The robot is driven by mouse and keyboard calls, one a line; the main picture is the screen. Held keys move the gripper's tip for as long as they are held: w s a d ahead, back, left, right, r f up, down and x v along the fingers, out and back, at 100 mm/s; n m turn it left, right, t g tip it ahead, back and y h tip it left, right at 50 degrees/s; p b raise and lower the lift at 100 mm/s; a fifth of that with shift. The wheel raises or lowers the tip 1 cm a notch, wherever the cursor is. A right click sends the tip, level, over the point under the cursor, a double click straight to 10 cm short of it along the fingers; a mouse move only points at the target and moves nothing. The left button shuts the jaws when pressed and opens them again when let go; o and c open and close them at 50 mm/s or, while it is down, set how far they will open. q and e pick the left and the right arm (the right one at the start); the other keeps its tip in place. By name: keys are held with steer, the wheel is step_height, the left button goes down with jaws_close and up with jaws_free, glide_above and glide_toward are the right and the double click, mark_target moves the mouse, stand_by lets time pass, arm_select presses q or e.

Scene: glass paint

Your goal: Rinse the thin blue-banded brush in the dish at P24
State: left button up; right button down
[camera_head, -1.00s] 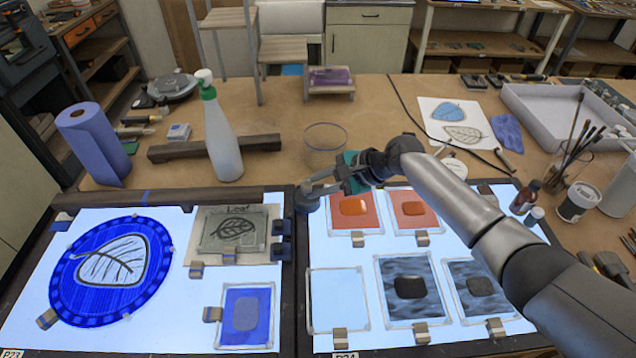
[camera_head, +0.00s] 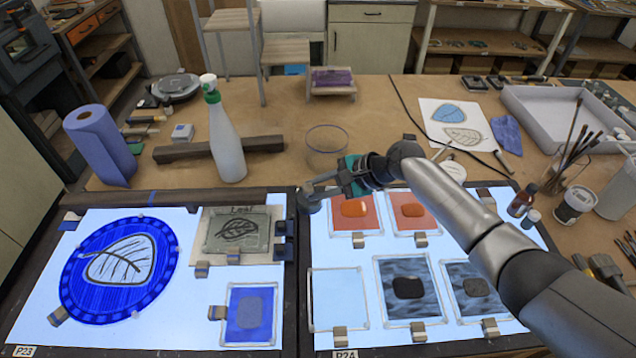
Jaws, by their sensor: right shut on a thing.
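My right gripper (camera_head: 338,186) is over the upper left corner of the right light panel, labelled P24 (camera_head: 345,353). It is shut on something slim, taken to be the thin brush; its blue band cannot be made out. A teal patch (camera_head: 350,163) shows behind the gripper. My left gripper is not in view.
A clear glass (camera_head: 327,147) stands behind the gripper, and a green-topped spray bottle (camera_head: 224,135) further left. Glass pieces, some framed, lie on P24. A leaf roundel (camera_head: 75,270) lies on the left panel. Brushes stand in a jar (camera_head: 567,175) at right.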

step_height(320, 180, up, 7)
steer(key=s+p, duration=0.1)
steer(key=p, duration=0.2)
steer(key=shift+s+p, duration=0.35)
steer(key=shift+s, duration=0.05)
stand_by(0.4)
steer(key=shift+r, duration=0.2)
